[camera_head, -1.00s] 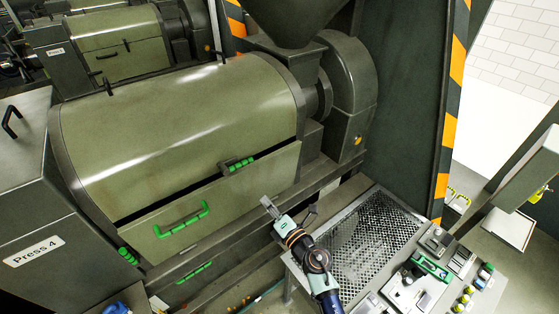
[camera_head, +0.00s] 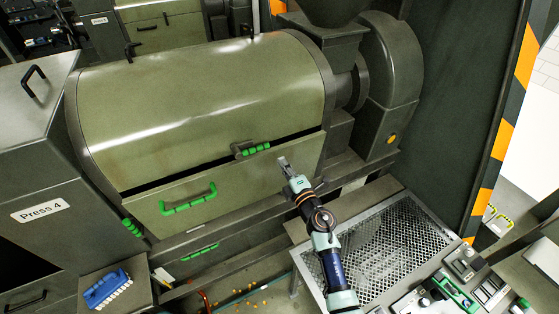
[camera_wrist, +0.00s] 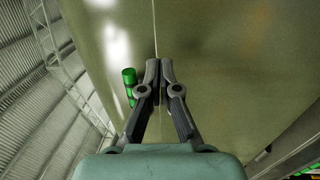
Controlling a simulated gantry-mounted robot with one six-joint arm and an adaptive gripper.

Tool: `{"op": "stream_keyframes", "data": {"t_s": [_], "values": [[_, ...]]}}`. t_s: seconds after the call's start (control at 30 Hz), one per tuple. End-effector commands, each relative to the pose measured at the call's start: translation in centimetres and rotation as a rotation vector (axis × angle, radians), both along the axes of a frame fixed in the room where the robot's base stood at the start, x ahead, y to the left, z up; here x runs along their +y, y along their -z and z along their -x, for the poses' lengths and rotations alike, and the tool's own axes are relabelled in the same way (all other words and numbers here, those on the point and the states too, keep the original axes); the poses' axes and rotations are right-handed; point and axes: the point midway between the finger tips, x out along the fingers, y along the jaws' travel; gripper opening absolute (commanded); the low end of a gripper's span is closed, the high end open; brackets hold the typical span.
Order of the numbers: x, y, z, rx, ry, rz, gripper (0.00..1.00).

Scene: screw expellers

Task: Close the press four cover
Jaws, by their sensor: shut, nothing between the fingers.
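Press 4 is the big olive-green machine, marked by a white label (camera_head: 40,211). Its curved upper cover (camera_head: 200,95) has a green handle (camera_head: 251,149) near its lower right edge. A lower flap (camera_head: 285,172) with a larger green handle (camera_head: 188,199) lies below it, with a narrow dark gap between the two. My gripper (camera_head: 283,162) is shut and empty, just right of and below the upper handle, in front of the flap. In the wrist view, my gripper's fingertips (camera_wrist: 158,68) overlap the seam and a green handle (camera_wrist: 130,86) is just to their left. Contact cannot be told.
A perforated metal tray table (camera_head: 445,235) stands below my arm, with tools at its right. A blue-handled brush (camera_head: 105,288) lies on a grey surface at lower left. Green grips (camera_head: 132,228) sit low on the press. A striped post (camera_head: 505,110) stands at right.

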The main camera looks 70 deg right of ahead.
Motion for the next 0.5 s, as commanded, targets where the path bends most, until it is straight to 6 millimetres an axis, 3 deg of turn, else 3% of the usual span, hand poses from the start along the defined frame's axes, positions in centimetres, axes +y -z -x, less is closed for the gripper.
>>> {"op": "stream_keyframes", "data": {"t_s": [0.2,0.5], "values": [[-1.6,-0.1,-2.0,0.000,-0.001,0.000,0.00],[-1.9,-0.3,-2.3,0.001,0.000,0.001,0.00]]}}
